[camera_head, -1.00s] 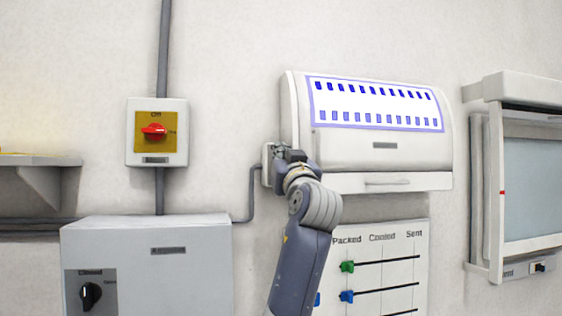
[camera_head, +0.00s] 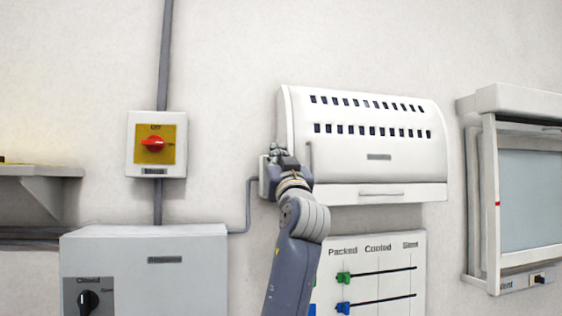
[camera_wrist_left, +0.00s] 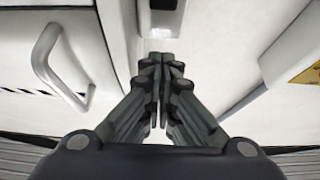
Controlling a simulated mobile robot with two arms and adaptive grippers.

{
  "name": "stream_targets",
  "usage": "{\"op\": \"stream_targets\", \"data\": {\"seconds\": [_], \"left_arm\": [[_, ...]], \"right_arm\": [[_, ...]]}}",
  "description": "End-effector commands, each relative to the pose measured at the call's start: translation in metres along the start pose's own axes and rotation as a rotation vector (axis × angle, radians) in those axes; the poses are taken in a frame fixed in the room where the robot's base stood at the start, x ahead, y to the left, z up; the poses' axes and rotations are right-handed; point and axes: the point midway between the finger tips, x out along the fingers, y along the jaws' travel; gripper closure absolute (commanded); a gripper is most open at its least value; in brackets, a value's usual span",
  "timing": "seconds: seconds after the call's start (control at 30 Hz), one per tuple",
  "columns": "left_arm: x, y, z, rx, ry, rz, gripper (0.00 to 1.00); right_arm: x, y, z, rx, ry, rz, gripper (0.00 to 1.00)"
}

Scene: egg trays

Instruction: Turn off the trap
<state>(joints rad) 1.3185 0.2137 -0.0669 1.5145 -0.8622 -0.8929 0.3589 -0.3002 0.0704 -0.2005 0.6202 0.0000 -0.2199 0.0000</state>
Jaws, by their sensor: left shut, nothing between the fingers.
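The trap (camera_head: 375,180) is a white wall unit with a curved front and two rows of slots. The slots are dark, with no blue glow. A small white switch box (camera_head: 263,180) sits on the wall at its lower left, partly hidden behind my left gripper (camera_head: 275,152). My left gripper is shut and empty at that box. In the left wrist view, the closed fingertips (camera_wrist_left: 162,58) are just below a white box with a dark insert (camera_wrist_left: 163,8). Whether they touch it I cannot tell. My right gripper is not in view.
A red rotary switch (camera_head: 153,144) on a yellow plate is on the wall at left. Below it is a grey-white cabinet (camera_head: 190,280) with a black knob (camera_head: 88,300). A slider board (camera_head: 400,260) hangs under the trap. A framed window unit (camera_head: 490,190) is at right.

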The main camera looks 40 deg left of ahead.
Motion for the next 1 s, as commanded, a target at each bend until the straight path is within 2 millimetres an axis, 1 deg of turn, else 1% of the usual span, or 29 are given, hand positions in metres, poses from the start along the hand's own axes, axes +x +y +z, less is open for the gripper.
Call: {"op": "stream_targets", "data": {"seconds": [0.03, 0.1, 0.27, 0.37, 0.5, 0.6, 0.67, 1.0], "left_arm": [[-0.003, -0.001, 0.001, -0.002, -0.001, 0.001, 1.00], [-0.021, 0.000, 0.007, -0.003, 0.001, 0.002, 1.00], [-0.052, -0.001, 0.011, -0.003, 0.001, 0.001, 1.00], [-0.070, 0.000, 0.013, -0.002, 0.000, 0.001, 1.00], [-0.088, 0.000, 0.014, -0.002, 0.001, 0.001, 1.00], [-0.095, 0.000, 0.014, 0.000, 0.001, 0.000, 1.00], [-0.097, -0.001, 0.013, 0.000, 0.001, 0.000, 1.00], [-0.098, -0.001, 0.013, 0.000, 0.000, 0.000, 1.00]], "right_arm": [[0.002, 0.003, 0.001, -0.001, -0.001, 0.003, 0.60], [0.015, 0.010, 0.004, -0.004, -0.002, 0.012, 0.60], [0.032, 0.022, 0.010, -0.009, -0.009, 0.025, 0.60], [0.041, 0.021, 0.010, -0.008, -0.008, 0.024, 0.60], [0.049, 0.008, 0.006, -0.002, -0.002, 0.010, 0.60], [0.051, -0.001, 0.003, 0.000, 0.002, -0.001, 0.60], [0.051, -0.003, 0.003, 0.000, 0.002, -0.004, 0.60], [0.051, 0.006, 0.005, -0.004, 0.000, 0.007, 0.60]]}}
